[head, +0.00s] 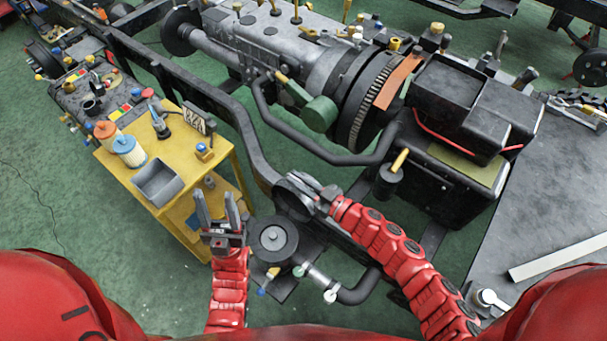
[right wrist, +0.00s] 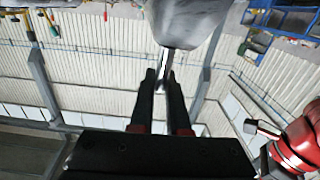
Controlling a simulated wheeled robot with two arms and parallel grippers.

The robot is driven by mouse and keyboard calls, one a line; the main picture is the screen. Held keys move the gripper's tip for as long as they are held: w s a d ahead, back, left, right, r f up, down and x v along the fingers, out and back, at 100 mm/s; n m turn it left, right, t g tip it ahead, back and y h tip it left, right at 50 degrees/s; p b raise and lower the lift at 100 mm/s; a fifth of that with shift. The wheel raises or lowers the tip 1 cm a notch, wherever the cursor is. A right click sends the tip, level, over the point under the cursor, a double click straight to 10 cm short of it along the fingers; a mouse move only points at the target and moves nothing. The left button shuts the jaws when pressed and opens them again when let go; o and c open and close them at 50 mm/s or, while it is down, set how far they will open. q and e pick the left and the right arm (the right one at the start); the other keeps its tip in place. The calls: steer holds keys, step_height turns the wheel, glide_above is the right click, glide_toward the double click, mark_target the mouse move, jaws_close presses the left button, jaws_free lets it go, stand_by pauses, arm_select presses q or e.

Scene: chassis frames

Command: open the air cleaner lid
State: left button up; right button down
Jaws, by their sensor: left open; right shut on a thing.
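The air cleaner (head: 274,238) is a round dark housing low in the middle of the head view, with a paler round centre facing up. A dark, round-edged piece, which looks like its lid (head: 292,197), stands raised and tilted just behind it. My right gripper (head: 325,193) is shut on this piece at its upper right edge. In the right wrist view the right gripper (right wrist: 162,75) holds a thin edge below a grey rounded body (right wrist: 182,20). My left gripper (head: 215,196) is open and empty, pointing up, left of the air cleaner.
A yellow cart (head: 205,167) at the left carries a grey bin (head: 157,183), an orange-topped filter (head: 107,134) and a blue-topped filter (head: 129,150). The black frame rail (head: 250,135) and engine lie behind. A pipe (head: 358,291) runs right of the air cleaner.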

steer(key=c, duration=0.9)
jaws_free()
steer(key=shift+s+d+f, duration=0.1)
steer(key=shift+s+d, duration=0.15)
steer(key=shift+d, duration=0.1)
steer(key=b+v, duration=0.3)
steer(key=v, duration=1.3)
steer(key=shift+s+d, duration=0.2)
steer(key=shift+d, duration=0.05)
